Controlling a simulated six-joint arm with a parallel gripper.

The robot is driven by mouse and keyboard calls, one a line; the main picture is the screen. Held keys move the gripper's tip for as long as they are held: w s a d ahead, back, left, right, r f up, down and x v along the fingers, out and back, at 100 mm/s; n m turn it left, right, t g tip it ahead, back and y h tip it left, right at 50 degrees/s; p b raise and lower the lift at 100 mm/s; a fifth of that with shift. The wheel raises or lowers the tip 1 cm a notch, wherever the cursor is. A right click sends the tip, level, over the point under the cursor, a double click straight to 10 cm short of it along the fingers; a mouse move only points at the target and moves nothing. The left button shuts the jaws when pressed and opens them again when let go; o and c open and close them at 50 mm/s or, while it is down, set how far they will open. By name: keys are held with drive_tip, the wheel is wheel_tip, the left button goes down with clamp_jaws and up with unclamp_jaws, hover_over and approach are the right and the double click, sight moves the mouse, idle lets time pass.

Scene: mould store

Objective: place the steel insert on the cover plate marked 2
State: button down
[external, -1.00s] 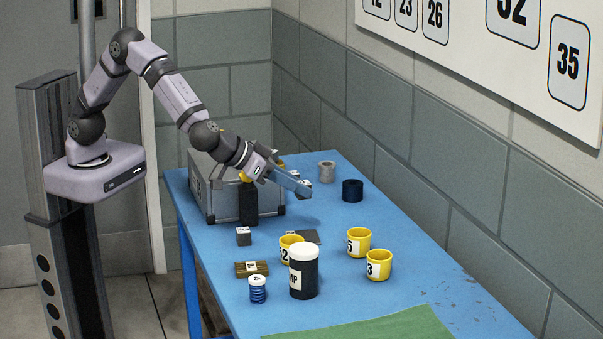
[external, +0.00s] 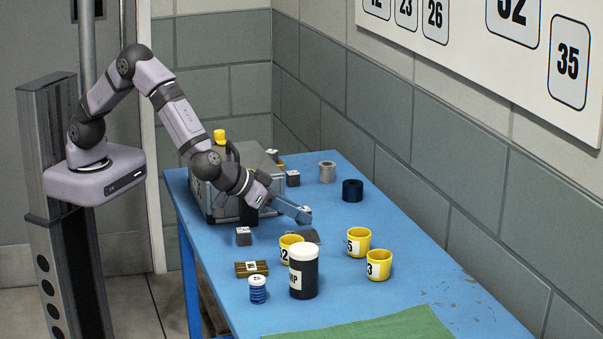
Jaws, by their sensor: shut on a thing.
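My gripper (external: 292,209) is in the air over the middle of the blue table, pointing down and to the right. It is shut on a small block with a pale, labelled face, which looks like the steel insert (external: 306,210); the fingers hide most of it. A flat dark grey plate (external: 308,235) lies on the table just below the gripper, behind a yellow cup marked 2 (external: 290,248). The cup hides part of this plate, and I cannot read any mark on it. The held block is apart from the plate.
A dark jar with a white lid (external: 303,272) stands in front of the plate. Yellow cups marked 5 (external: 358,242) and 3 (external: 378,265) stand to its right. A grey block (external: 243,237) is at left. A metal case (external: 262,168) stands behind. The right table side is mostly clear.

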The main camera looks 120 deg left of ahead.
drive_tip(key=shift+f, duration=1.65)
drive_tip(key=shift+f, duration=0.1)
drive_tip(key=c, duration=1.5)
unclamp_jaws()
drive_tip(key=shift+f, duration=0.15)
drive_tip(key=shift+o, duration=0.2)
